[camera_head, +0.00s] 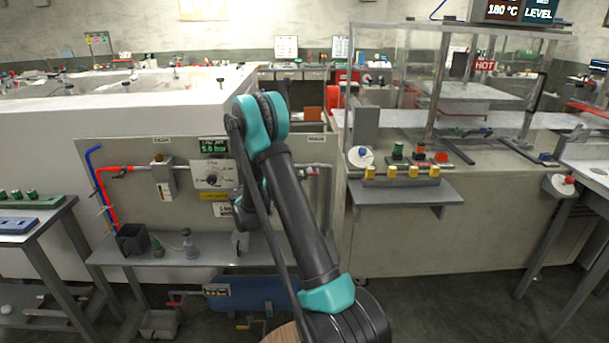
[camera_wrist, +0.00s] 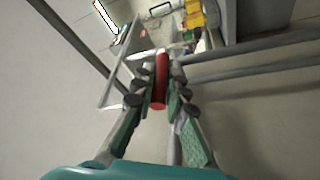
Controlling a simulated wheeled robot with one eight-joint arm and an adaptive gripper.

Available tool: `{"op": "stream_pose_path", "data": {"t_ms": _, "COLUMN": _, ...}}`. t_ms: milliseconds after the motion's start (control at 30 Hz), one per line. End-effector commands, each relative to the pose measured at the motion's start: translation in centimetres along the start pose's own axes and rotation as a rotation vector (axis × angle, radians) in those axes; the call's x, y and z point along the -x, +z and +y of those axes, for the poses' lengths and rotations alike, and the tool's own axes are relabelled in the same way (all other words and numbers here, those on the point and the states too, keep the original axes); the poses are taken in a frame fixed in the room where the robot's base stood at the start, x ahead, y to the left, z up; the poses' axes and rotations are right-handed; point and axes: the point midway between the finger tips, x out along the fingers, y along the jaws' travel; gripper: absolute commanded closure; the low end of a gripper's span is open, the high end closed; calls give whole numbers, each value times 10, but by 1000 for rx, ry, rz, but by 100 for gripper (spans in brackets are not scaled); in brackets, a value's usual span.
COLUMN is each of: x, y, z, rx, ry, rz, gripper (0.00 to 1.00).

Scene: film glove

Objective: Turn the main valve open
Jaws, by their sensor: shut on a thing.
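A red valve handle (camera_wrist: 160,80) stands lengthwise between the fingers of my gripper (camera_wrist: 158,92) in the wrist view. The fingers are closed against its two sides. In the head view my own arm bends over towards the grey panel (camera_head: 160,222), and hides my gripper and the part of the panel behind it. A grey pipe (camera_head: 328,185) shows at the panel's right end, just right of my arm. I cannot tell how far the valve is turned.
The panel carries a green pressure display (camera_head: 213,146), a dial box (camera_head: 214,175) and a red pipe (camera_head: 100,180). A shelf (camera_head: 185,252) below it holds a dark bin (camera_head: 132,240) and small fittings. A blue tank (camera_head: 255,294) lies low beneath. A side shelf (camera_head: 400,193) juts out at right.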

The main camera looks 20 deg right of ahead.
Motion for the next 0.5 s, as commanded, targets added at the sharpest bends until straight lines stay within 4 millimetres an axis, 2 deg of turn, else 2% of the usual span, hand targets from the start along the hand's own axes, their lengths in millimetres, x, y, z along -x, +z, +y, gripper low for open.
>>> {"op": "stream_pose_path", "data": {"t_ms": 300, "x": 0, "y": 0, "z": 0, "rx": 0, "ry": -1, "rz": 1, "gripper": 100}}
{"op": "stream_pose_path", "data": {"t_ms": 333, "x": 0, "y": 0, "z": 0, "rx": 0, "ry": -1, "rz": 1, "gripper": 86}}
{"op": "stream_pose_path", "data": {"t_ms": 500, "x": 0, "y": 0, "z": 0, "rx": 0, "ry": -1, "rz": 1, "gripper": 66}}
